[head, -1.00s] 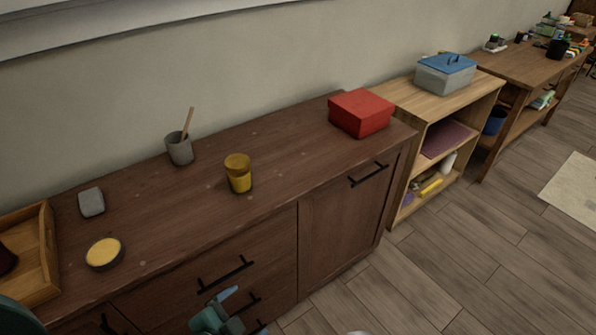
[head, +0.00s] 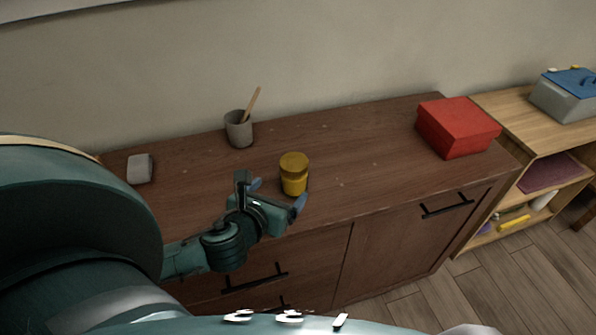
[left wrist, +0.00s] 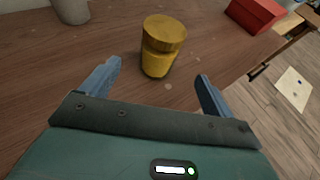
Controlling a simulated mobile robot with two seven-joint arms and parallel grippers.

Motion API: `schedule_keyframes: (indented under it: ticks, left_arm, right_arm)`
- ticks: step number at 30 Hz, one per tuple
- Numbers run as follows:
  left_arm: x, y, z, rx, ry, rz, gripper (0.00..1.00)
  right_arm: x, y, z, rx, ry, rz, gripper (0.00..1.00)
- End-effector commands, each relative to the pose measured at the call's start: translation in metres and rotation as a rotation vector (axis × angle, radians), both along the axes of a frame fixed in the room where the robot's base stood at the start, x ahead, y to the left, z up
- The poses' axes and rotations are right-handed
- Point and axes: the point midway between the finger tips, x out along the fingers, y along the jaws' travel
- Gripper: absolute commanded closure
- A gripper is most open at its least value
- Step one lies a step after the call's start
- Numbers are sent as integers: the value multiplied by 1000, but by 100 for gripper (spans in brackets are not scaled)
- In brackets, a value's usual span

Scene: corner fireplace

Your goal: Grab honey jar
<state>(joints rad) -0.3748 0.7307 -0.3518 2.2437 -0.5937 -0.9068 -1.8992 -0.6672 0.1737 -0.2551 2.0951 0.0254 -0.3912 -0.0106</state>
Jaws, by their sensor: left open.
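The honey jar (head: 294,175) is a small yellow jar with a darker yellow lid. It stands upright on the brown wooden cabinet top (head: 350,160), near the front edge. My left gripper (head: 278,194) is open and empty just in front and to the left of the jar. In the left wrist view the jar (left wrist: 160,52) stands beyond the gap between the two blue-grey fingers (left wrist: 158,84). The jar is not between the fingertips, and they appear apart from it. My right gripper is not in view.
A grey cup (head: 239,130) with a wooden stick stands behind and left of the jar. A grey block (head: 140,168) lies farther left. A red box (head: 458,127) sits at the right end.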

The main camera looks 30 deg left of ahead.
Motion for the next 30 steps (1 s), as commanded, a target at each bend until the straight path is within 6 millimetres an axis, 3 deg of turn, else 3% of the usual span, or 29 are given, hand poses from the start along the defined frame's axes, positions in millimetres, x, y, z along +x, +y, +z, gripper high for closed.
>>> schedule_keyframes:
  ticks: [6, 14, 21, 30]
  left_arm:
    - [39, 7, -16, -3, -2, 2, 13]
    - [58, 10, -24, -5, 0, 1, 13]
    - [90, 17, -37, -5, -1, 2, 13]
    - [100, 19, -42, -5, 1, 0, 13]
  right_arm:
    - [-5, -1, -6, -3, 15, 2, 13]
    - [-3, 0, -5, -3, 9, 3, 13]
    - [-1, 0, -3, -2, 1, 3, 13]
    - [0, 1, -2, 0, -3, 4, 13]
